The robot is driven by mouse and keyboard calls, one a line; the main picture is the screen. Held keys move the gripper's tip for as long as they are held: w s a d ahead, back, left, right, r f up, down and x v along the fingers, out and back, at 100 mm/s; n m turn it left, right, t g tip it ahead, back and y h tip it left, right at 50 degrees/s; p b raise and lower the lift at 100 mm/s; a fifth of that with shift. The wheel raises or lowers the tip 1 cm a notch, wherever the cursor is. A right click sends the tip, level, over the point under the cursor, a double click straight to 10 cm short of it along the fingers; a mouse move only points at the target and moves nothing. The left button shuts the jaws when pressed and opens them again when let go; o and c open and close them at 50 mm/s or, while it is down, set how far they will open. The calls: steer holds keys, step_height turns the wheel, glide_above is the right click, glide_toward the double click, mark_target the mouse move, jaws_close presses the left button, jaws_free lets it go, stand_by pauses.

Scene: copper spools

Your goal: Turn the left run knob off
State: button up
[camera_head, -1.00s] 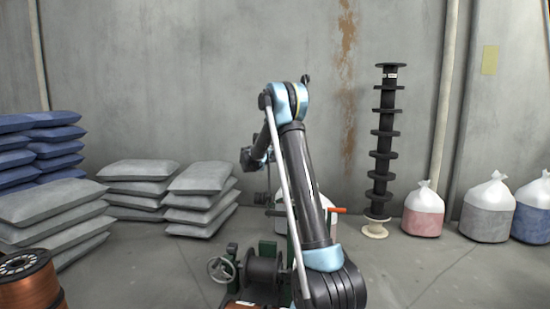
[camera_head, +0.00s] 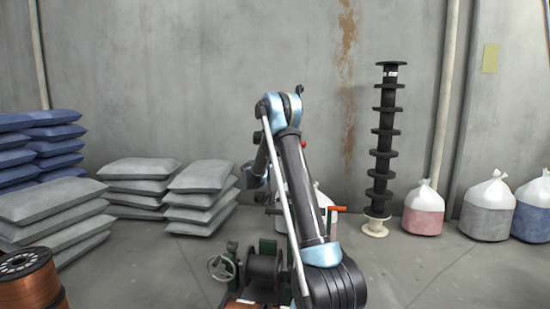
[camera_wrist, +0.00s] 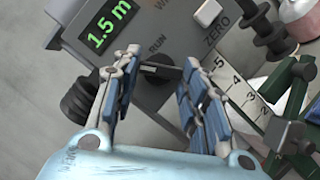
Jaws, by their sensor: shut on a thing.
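The run knob (camera_wrist: 157,69) is small and black, on a grey panel (camera_wrist: 183,35) below the printed word RUN in the wrist view. My gripper (camera_wrist: 162,58) has its blue-padded fingers on both sides of the knob, shut on it. The fingers partly cover the knob, and I cannot tell its exact setting. A green display (camera_wrist: 105,24) above and left of it reads 1.5 m. A pale ZERO button (camera_wrist: 208,12) sits at upper right. In the head view, my arm hides the panel and the knob.
A green-framed winder (camera_head: 265,270) with a handwheel (camera_head: 221,267) stands in front of my arm. A tall stack of black spools (camera_head: 384,140) stands by the wall. Grey sacks (camera_head: 200,190) lie at left, white bags (camera_head: 488,208) at right. A numbered scale (camera_wrist: 240,92) lies right of the gripper.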

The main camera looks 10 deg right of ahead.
steer(key=shift+f+n, duration=0.15)
steer(key=shift+n, duration=0.45)
steer(key=o, duration=1.1)
steer(key=shift+d, duration=0.1)
steer(key=shift+c, duration=0.2)
steer(key=shift+t, duration=0.3)
steer(key=v, duration=1.2)
